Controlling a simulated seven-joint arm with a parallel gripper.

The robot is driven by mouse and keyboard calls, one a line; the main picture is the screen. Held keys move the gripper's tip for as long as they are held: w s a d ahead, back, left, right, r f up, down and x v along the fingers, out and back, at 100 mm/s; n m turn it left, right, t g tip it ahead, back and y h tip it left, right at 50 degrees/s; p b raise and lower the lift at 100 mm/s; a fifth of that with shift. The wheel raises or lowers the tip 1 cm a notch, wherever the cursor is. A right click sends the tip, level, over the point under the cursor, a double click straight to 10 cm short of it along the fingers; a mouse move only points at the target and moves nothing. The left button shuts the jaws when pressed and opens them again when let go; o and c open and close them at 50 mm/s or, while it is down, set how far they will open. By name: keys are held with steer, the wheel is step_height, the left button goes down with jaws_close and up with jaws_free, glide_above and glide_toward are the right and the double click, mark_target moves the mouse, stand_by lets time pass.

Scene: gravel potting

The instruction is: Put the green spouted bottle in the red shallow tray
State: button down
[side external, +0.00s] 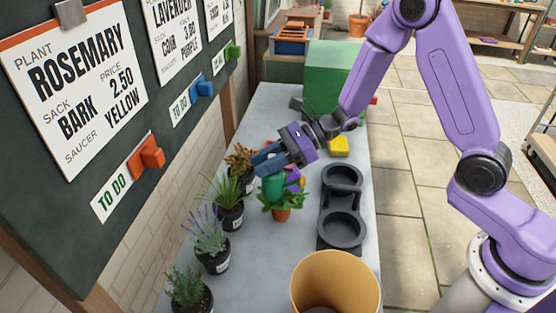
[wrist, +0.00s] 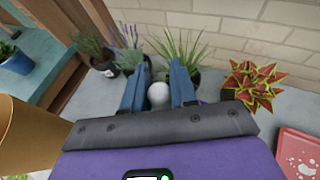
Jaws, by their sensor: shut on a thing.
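My gripper (side external: 265,163) has its blue fingers closed around the top part of the green spouted bottle (side external: 272,187). The bottle is upright over or beside a small flowering plant; I cannot tell whether its base touches anything. In the wrist view, a pale round top (wrist: 158,95), seemingly the bottle's, sits between the two fingers. The red shallow tray (wrist: 300,150), with white marks on it, shows at the lower right of the wrist view, apart from the gripper. I cannot make out the tray in the side view.
Several potted plants line the wall side, including lavender (side external: 209,240) and a red-leaved plant (wrist: 254,83). The flowering plant (side external: 283,205) is close by the bottle. A black two-ring holder (side external: 342,205), yellow object (side external: 339,146), tan pot (side external: 335,280) and green box (side external: 325,75) stand around.

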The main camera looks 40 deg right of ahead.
steer(key=w+d+r+m+t+h, duration=0.1)
steer(key=w+d+m+t+h, duration=0.15)
steer(key=w+d, duration=0.45)
steer(key=w+d+r+m+t+h, duration=0.1)
steer(key=w+d+r+m+t, duration=0.15)
steer(key=d, duration=0.95)
steer(key=w+a+f, duration=0.1)
steer(key=w+f, duration=1.3)
steer(key=shift+w+a+t, duration=0.15)
steer(key=shift+w+t, duration=0.15)
steer(key=c, duration=0.9)
jaws_free()
steer(key=shift+f+m, duration=0.1)
steer(key=shift+m, duration=0.2)
